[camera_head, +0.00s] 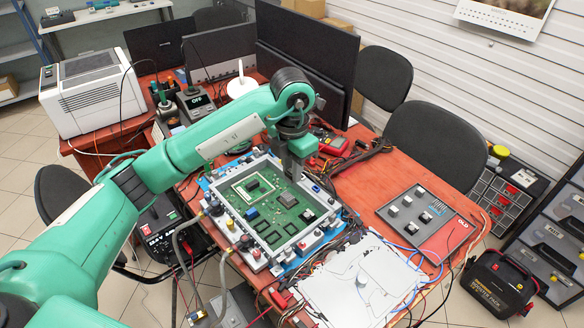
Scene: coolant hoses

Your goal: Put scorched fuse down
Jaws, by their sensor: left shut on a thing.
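My left gripper (293,172) points down over the far right part of a green circuit board (240,203) set in a grey frame. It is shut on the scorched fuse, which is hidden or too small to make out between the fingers. A flat grey and red tray (447,240), with lettering that seems to read "OLD" on its red part, lies on the table to the right of the board. Several small pale blocks stand on its grey part. My right gripper is out of view.
A white sheet-like panel (345,290) lies in front of the tray, with loose wires around it. Dark monitors (305,55) stand behind the board. A red meter (333,144) and cables lie beyond the gripper. Bare red tabletop (365,185) shows between board and tray.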

